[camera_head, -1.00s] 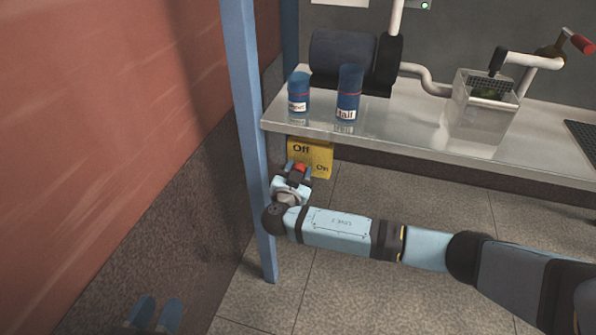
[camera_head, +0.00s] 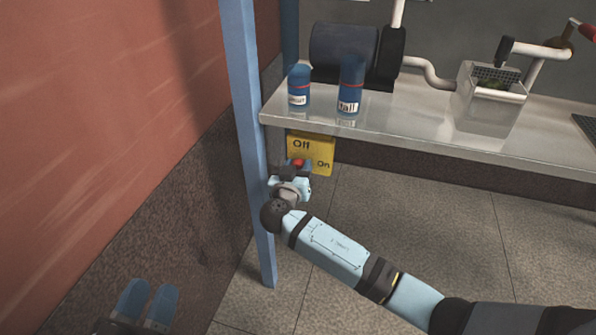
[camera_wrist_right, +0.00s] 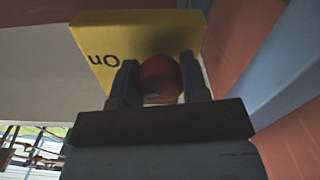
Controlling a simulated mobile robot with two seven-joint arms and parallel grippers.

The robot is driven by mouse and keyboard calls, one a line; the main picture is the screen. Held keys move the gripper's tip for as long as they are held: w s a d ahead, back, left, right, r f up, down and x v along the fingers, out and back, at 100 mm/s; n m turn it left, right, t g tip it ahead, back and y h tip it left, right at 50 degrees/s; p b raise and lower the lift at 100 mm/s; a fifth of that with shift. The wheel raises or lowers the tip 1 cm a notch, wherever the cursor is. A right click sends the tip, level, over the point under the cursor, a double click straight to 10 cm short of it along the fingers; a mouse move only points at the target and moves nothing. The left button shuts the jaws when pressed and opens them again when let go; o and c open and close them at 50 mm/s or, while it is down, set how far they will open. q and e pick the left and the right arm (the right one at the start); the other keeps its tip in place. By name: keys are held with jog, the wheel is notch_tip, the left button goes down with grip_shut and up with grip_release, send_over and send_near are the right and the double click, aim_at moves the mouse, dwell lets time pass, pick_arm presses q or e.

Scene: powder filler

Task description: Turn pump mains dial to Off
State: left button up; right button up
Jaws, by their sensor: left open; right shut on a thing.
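The yellow dial box (camera_head: 314,145) hangs under the left front end of the metal table, marked "Off" at upper left and "On" at right. The red dial (camera_head: 298,163) is on its face. My right gripper (camera_head: 296,170) is at the box and shut on the dial. In the right wrist view the red dial (camera_wrist_right: 160,80) sits between the two fingers (camera_wrist_right: 160,84), in front of the yellow box (camera_wrist_right: 140,42) with "On" seen upside down. The dial's pointing direction cannot be told. My left gripper (camera_head: 147,303) is open and empty at the lower left.
The metal table (camera_head: 400,130) carries two blue canisters, one short (camera_head: 299,90) and one tall (camera_head: 351,88), a dark cylinder machine (camera_head: 345,52) and a clear container (camera_head: 487,105). A blue post (camera_head: 245,130) stands close left of the box. Open floor lies below the table.

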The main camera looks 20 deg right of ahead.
jog(key=n+p, duration=0.1)
jog(key=n, duration=0.2)
jog(key=n+p, duration=0.2)
jog(key=n, duration=0.1)
jog(key=shift+r+n, duration=0.1)
jog(key=shift+n, duration=0.2)
jog(key=n+p, duration=0.2)
jog(key=n, duration=0.2)
pick_arm(q)
jog(key=s+a+f+g+y+p, duration=0.1)
jog(key=a+f+g+y, duration=0.3)
jog(key=f, duration=0.4)
jog(key=shift+f, duration=0.25)
pick_arm(e)
jog(key=shift+n, duration=1.3)
jog(key=o, duration=0.9)
jog(key=shift+o, duration=0.2)
